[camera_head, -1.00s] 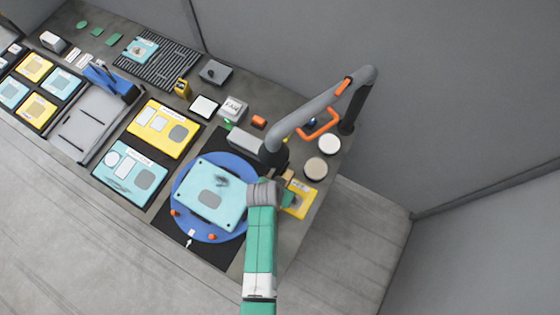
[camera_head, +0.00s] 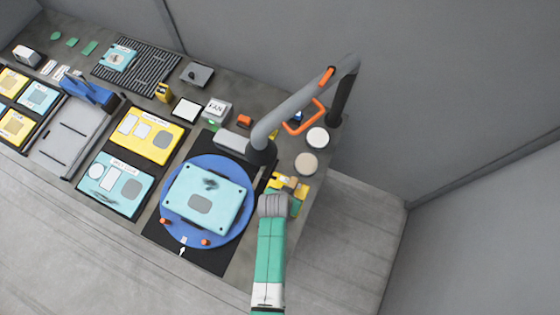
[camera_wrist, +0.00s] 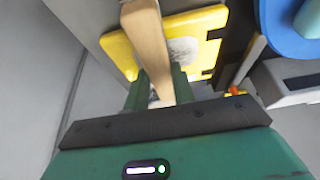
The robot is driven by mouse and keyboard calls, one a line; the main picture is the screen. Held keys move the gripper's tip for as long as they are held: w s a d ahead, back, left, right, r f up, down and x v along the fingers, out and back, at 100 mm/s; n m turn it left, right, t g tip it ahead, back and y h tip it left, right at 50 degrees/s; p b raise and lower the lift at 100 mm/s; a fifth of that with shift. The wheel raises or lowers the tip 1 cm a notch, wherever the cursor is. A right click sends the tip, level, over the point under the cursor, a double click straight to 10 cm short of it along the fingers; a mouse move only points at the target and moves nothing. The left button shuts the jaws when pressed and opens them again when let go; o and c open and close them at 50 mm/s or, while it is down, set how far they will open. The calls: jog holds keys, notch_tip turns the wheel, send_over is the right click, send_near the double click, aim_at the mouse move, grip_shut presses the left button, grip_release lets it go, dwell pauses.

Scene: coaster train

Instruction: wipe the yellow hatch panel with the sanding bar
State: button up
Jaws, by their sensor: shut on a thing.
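My gripper (camera_head: 292,199) is at the right end of the table, in front of the turntable's right side. In the wrist view its green fingers (camera_wrist: 158,88) are shut on a pale wooden sanding bar (camera_wrist: 146,38), which points away from me. The yellow hatch panel (camera_wrist: 205,22) lies behind and below the bar, with a whitish-grey patch (camera_wrist: 184,50) beside it. In the head view the panel (camera_head: 301,191) is partly covered by my gripper and bar. I cannot tell whether the bar touches the panel.
A blue turntable (camera_head: 240,219) bearing a light-blue panel (camera_head: 228,189) is to the left. A grey arched arm (camera_head: 300,103) with an orange handle rises behind it. Two round pads, white (camera_head: 317,137) and tan (camera_head: 306,163), sit behind the yellow panel. Floor is clear at right.

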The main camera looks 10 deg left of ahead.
jog(key=shift+s+d, duration=0.15)
jog(key=shift+d, duration=0.45)
jog(key=shift+s+d, duration=0.15)
jog(key=shift+d, duration=0.45)
jog(key=shift+d+f, duration=0.1)
jog(key=shift+d, duration=0.15)
jog(key=shift+a, duration=0.35)
jog(key=shift+w+a+b, duration=0.25)
jog(key=shift+w+a, duration=0.05)
jog(key=shift+a, duration=0.85)
jog(key=shift+w+a+b, duration=0.2)
jog(key=shift+w+a, duration=0.1)
jog(key=shift+a, duration=0.8)
jog(key=shift+w+a+b, duration=0.25)
jog(key=shift+w+a, duration=0.05)
jog(key=shift+a, duration=0.85)
jog(key=r+p, duration=0.3)
jog(key=r, duration=0.1)
jog(key=shift+a, duration=0.2)
notch_tip(320, 180, up, 4)
jog(key=p, duration=0.3)
jog(key=shift+r+p, duration=0.2)
jog(key=shift+p, duration=0.2)
